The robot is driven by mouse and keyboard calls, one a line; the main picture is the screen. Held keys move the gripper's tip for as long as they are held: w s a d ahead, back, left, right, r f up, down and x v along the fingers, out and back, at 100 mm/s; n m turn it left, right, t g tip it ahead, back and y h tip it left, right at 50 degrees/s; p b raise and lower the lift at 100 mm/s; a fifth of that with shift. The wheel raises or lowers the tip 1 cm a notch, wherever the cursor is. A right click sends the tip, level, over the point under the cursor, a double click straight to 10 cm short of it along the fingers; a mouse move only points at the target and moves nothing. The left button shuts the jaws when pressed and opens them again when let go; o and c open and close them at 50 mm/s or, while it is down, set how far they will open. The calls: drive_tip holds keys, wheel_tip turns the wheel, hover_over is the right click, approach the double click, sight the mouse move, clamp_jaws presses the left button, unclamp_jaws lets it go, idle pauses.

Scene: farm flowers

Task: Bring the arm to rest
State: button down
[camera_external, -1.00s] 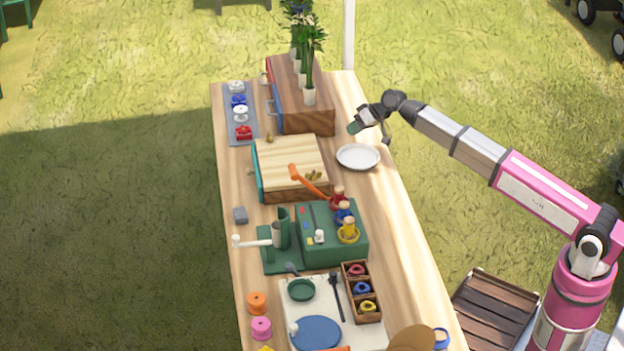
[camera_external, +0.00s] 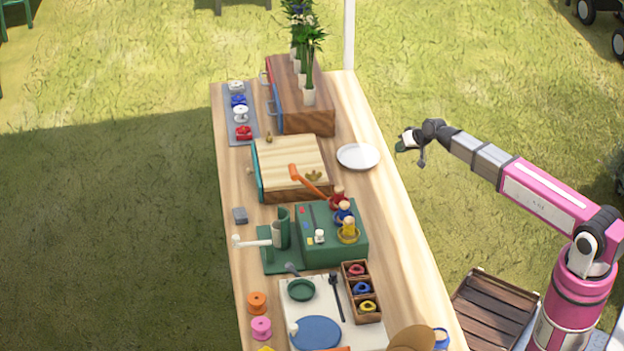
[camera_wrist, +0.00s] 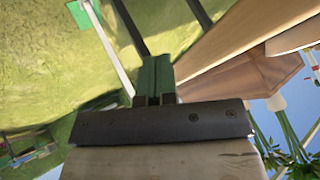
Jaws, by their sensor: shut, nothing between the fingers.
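My gripper (camera_external: 402,146) is in the external view, to the right of the long wooden table (camera_external: 397,235), past its right edge and apart from it. Its fingers look shut and hold nothing. My arm stretches left from its pink base at the lower right. In the wrist view the green fingertips of my gripper (camera_wrist: 155,78) are together, with grass and a slanted table edge beyond.
A white plate (camera_external: 358,157) lies near the table's right edge, closest to my gripper. A wooden cabinet (camera_external: 308,119) with flower vases stands behind it. A slatted crate (camera_external: 495,312) is on the ground below the arm. The grass between table and arm is open.

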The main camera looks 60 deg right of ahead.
drive_tip(key=s+a+f+n+g, duration=0.2)
drive_tip(key=s+a+f, duration=0.4)
drive_tip(key=s, duration=0.3)
drive_tip(key=s+a+f+n+g, duration=0.1)
drive_tip(key=s+a+f+g, duration=0.3)
drive_tip(key=s+f, duration=0.4)
drive_tip(key=s+a+f+n+g, duration=0.2)
drive_tip(key=s+a+f, duration=0.5)
drive_tip(key=s, duration=0.4)
drive_tip(key=shift+s+a+f+n+g+h, duration=0.25)
drive_tip(key=shift+s+a+n+g+h, duration=0.05)
drive_tip(key=shift+s+a+g+h, duration=0.1)
drive_tip(key=shift+d, duration=0.1)
idle(0.4)
